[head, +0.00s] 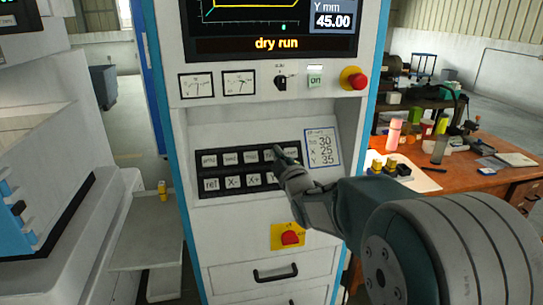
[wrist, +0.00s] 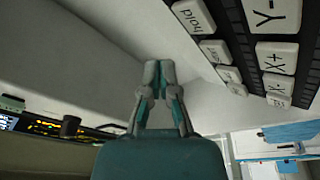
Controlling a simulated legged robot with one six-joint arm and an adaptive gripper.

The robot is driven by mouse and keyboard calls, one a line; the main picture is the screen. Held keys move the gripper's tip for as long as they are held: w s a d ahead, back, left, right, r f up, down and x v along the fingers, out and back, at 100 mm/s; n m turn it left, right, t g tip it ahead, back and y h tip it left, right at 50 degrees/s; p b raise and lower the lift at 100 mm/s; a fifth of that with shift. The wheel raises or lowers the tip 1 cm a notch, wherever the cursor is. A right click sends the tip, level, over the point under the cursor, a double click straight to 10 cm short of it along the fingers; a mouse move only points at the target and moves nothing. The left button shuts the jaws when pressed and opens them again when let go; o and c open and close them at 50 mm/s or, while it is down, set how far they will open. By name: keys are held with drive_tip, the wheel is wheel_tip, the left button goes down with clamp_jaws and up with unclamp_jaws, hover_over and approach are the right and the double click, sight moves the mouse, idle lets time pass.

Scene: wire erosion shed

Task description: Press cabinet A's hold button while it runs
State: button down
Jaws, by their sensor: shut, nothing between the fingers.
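The cabinet (head: 225,215) faces me in the head view, its screen (head: 275,25) showing "dry run" and Y 45.00. No letter A is readable on it. A black keypad with two rows of white keys sits in its recess. The hold button (head: 267,156) appears to be the fourth key in the upper row, close by my fingertips. In the wrist view the hold button (wrist: 193,15) reads upside down, above and right of my fingertips. My gripper (head: 281,156) is shut and empty; in the wrist view its fingertips (wrist: 158,68) look apart from the keys.
A red knob (head: 353,78) and a lit "on" switch (head: 315,79) sit above the recess. A red button on a yellow plate (head: 289,237) is below it. A cluttered workbench (head: 480,180) stands at right, another machine (head: 60,180) at left.

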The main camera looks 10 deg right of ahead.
drive_tip(key=shift+w+f, duration=0.5)
drive_tip(key=shift+w, duration=0.15)
drive_tip(key=shift+w+f, duration=0.45)
drive_tip(key=shift+w, duration=0.2)
drive_tip(key=shift+w+f, duration=0.1)
idle(0.4)
drive_tip(key=shift+w, duration=0.15)
drive_tip(key=shift+w+f, duration=0.3)
drive_tip(key=shift+w, duration=0.05)
idle(0.8)
drive_tip(key=shift+s, duration=0.1)
drive_tip(key=shift+s+r, duration=0.5)
drive_tip(key=shift+s, duration=0.1)
drive_tip(key=s+r, duration=0.1)
drive_tip(key=s, duration=0.1)
drive_tip(key=s+r, duration=0.2)
idle(0.6)
